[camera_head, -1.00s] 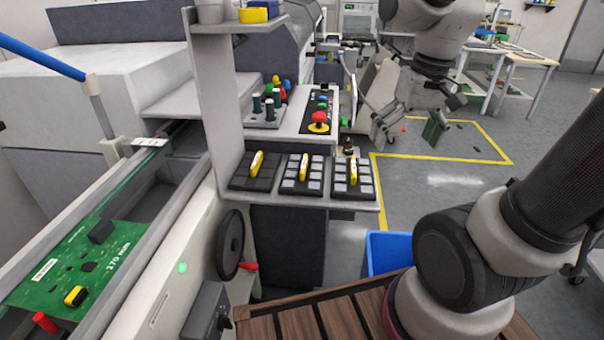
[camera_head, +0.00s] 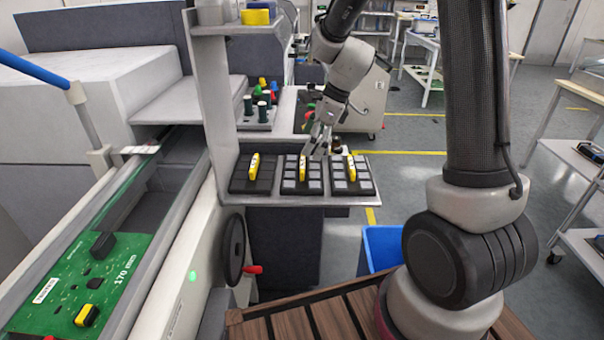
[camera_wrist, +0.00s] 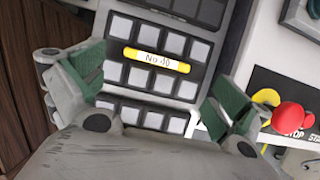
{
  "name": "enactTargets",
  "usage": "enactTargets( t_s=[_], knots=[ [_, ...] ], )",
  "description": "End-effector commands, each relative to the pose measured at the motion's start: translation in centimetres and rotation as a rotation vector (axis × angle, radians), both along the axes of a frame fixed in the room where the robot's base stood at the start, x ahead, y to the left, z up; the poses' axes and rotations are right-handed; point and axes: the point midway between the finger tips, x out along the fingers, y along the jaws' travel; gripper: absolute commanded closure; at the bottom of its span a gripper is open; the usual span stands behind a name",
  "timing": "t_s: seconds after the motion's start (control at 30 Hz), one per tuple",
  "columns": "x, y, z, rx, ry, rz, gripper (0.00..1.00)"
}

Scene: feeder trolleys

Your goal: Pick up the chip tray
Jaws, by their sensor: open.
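Three black chip trays lie side by side on a grey shelf, each with a yellow handle on top. The left tray (camera_head: 240,186) has dark pockets. The middle tray (camera_head: 291,187) and the right tray (camera_head: 364,187) have light grey pockets. My gripper (camera_head: 321,142) is above the back of the middle tray in the head view. In the wrist view my gripper (camera_wrist: 150,92) is open and empty, its green-padded fingers apart on the two sides of the picture. Between them shows the middle tray (camera_wrist: 119,52) with its handle (camera_wrist: 157,60), labelled "No 10". The fingers look apart from the handle.
The shelf (camera_head: 333,200) joins a grey upright (camera_head: 212,100) at left. A red stop button (camera_wrist: 292,117) is beyond the right finger. A blue bin (camera_head: 378,250) and my slatted wooden deck lie below. A green board (camera_head: 75,270) is on the conveyor at left.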

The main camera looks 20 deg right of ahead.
Motion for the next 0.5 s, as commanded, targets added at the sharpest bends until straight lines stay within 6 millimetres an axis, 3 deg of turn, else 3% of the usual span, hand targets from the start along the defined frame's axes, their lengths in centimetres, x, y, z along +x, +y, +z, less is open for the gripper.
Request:
enactTargets(
  t_s=[0.3, 0.5],
  knots=[
    [0.2, 1.5, -4.5, -0.001, 0.003, 0.003, 0.0],
    [0.4, 2.0, -5.7, -0.002, -0.002, 0.005, 0.0]
  ],
)
